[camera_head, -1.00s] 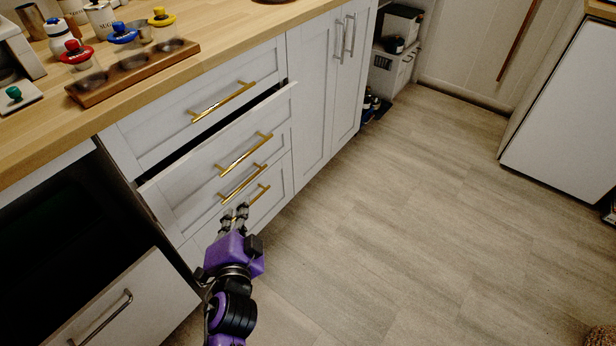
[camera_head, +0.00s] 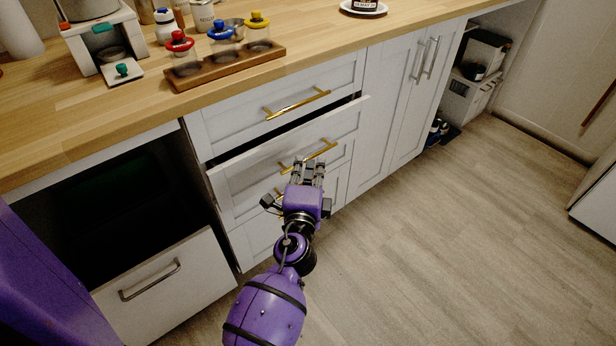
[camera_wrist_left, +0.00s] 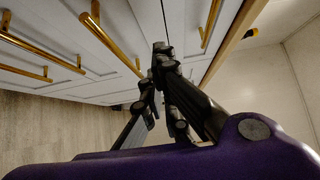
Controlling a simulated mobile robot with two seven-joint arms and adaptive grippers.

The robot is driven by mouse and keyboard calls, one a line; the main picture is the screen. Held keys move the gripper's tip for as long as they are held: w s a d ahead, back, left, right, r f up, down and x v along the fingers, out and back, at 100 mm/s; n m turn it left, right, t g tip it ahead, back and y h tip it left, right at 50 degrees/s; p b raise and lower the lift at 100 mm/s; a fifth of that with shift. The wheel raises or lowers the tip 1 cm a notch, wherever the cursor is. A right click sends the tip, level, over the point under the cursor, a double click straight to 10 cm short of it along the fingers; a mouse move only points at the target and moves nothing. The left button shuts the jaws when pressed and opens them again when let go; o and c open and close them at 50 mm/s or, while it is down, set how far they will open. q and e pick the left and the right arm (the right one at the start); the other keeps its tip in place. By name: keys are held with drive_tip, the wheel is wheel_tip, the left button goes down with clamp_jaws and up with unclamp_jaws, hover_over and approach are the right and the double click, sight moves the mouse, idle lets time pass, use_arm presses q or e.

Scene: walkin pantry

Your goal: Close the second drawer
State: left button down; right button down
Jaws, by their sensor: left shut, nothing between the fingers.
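The second drawer (camera_head: 236,186) in the white cabinet stands pulled out a little, with a dark gap above its front. Its gold bar handle (camera_head: 325,150) is partly hidden by my left gripper (camera_head: 308,166). This gripper is shut and empty, with its fingertips just in front of the drawer front beside the handle. I cannot tell whether they touch it. In the left wrist view the shut fingertips (camera_wrist_left: 161,48) point toward white drawer fronts with gold bar handles. My right gripper is not in view.
The top drawer (camera_head: 228,128) looks closed. At left, a dark opening has a lowered white panel (camera_head: 170,290) with a metal handle. The wooden counter (camera_head: 120,130) above holds a wooden rack (camera_head: 225,66) of jars. The floor (camera_head: 430,240) at right is clear.

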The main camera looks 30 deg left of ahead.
sight(289, 141)
use_arm(q)
drive_tip(key=w+a, duration=0.4)
drive_tip(key=shift+a+p, duration=0.35)
drive_tip(key=shift+a, duration=0.05)
drive_tip(key=a, duration=0.1)
drive_tip(key=w+a, duration=0.1)
drive_tip(key=a, duration=0.1)
drive_tip(key=w+a, duration=0.1)
drive_tip(key=shift+a, duration=0.25)
drive_tip(key=shift+a+r, duration=0.1)
drive_tip(key=shift+s, duration=0.1)
